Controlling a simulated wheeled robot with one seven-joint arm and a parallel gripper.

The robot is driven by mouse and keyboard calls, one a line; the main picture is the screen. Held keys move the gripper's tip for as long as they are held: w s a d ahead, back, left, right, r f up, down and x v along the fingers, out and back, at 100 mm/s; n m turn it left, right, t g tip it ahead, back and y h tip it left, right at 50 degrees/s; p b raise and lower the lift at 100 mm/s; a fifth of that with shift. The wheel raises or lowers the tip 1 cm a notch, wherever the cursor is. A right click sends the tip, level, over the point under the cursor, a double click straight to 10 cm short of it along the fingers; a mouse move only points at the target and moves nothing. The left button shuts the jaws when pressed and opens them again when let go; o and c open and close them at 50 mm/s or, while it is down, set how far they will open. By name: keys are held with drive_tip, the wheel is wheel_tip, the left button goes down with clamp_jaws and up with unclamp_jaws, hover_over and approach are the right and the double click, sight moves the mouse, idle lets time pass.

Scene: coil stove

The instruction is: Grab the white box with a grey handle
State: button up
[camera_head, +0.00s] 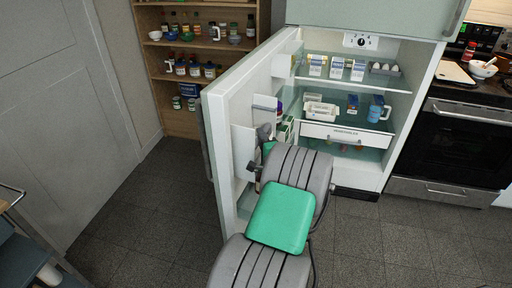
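The refrigerator (228,132) stands open, with its door swung out to the left. A white box-like container (321,111) sits on the middle shelf; I cannot make out a grey handle on it. A smaller white container (313,97) is just behind it. On the door, a white bin with a grey top edge (265,105) also shows. My gripper (256,165) is at the inside of the door, by the lower door bins, left of and below the container. My arm hides much of it, so its opening and anything between its fingers cannot be made out.
Cartons (337,68) and eggs (384,69) are on the upper shelf. A blue jug (376,109) stands right of the white container, above the drawer (346,135). A stove (457,143) is at right, a wooden shelf (180,97) behind the door. The floor at right is clear.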

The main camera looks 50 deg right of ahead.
clamp_jaws()
idle(1.1)
